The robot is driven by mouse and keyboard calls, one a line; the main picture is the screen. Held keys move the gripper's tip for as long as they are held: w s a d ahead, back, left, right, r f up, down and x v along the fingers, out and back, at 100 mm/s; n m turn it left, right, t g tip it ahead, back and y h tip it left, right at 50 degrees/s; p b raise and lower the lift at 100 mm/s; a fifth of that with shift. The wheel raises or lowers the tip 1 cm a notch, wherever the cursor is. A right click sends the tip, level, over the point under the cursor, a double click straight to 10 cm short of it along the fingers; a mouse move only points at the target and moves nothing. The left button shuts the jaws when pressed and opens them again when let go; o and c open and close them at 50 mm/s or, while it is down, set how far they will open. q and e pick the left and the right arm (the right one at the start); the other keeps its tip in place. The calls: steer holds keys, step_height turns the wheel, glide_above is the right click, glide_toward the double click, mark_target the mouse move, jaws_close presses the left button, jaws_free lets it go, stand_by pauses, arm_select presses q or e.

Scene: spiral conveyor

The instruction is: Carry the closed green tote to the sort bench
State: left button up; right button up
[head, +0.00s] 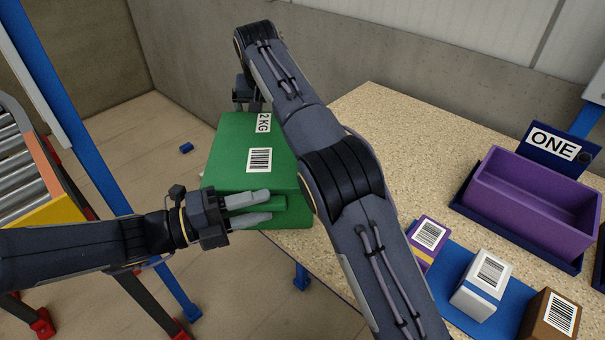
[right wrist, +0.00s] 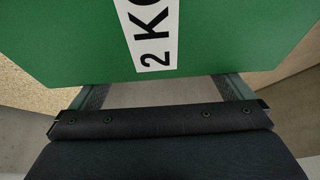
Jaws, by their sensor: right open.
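The closed green tote (head: 228,166) is at the left edge of the speckled bench (head: 395,125), with barcode and "2 KG" labels on top. I cannot tell whether it rests on the bench or hangs beside it. My left gripper (head: 262,206) is at the tote's near side, its fingers above and below a green handle; whether they grip it is unclear. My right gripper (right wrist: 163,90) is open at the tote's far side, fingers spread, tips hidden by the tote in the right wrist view. In the head view my right arm covers part of the tote.
A purple bin (head: 520,212) with a "ONE" sign (head: 553,143) stands on the bench's right. Purple (head: 428,240), white (head: 481,285) and brown (head: 550,318) boxes are near a blue mat (head: 452,247). A roller conveyor (head: 22,165) is at left. The bench's back middle is clear.

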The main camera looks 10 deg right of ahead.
steer(key=shift+r, duration=0.25)
steer(key=v, duration=0.7)
steer(key=shift+s, duration=0.15)
arm_select(q)
steer(key=v, duration=1.2)
steer(key=shift+a, duration=0.15)
arm_select(e)
steer(key=shift+a, duration=0.15)
